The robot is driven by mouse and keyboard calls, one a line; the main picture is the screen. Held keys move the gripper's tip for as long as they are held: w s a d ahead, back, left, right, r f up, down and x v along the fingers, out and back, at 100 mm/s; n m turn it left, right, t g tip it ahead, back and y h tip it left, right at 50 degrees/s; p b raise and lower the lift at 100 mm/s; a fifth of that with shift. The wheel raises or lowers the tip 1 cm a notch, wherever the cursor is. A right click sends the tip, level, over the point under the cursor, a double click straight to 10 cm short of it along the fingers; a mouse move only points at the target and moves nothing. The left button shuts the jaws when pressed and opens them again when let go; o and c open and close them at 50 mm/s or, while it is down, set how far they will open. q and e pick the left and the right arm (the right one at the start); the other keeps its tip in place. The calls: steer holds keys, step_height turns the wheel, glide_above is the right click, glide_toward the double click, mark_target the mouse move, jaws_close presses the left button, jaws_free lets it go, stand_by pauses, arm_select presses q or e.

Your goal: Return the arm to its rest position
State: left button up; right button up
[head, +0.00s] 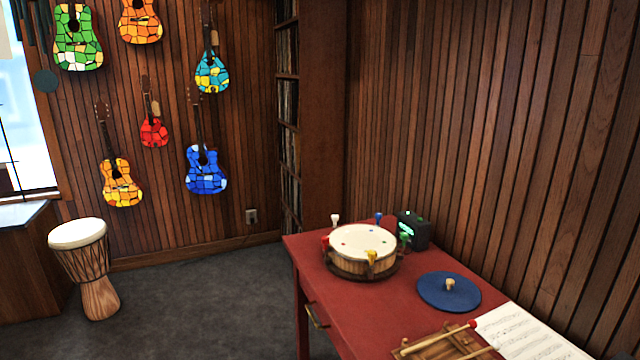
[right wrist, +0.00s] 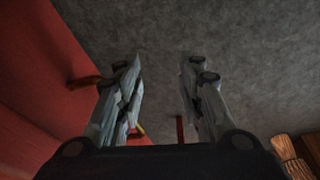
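My right gripper (right wrist: 161,65) shows in the right wrist view. Its two fingers are apart with nothing held between them. Behind them is grey floor (right wrist: 155,40), and the red side of a table (right wrist: 30,85) is to the left. Neither arm shows in the head view, and my left gripper is in no view.
The red table (head: 335,300) at the right holds a drum (head: 362,242), a small black box (head: 413,230), a blue disc (head: 448,292) with a knob, wooden bars with a mallet (head: 440,338) and sheet music (head: 525,335). A djembe (head: 85,262) stands left. The floor (head: 210,310) between is clear.

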steer(key=s+f, duration=0.3)
steer(key=f, duration=0.9)
steer(key=s+d+f+g, duration=0.2)
steer(key=s+d+f, duration=0.1)
steer(key=s+f, duration=1.4)
steer(key=shift+d, duration=0.15)
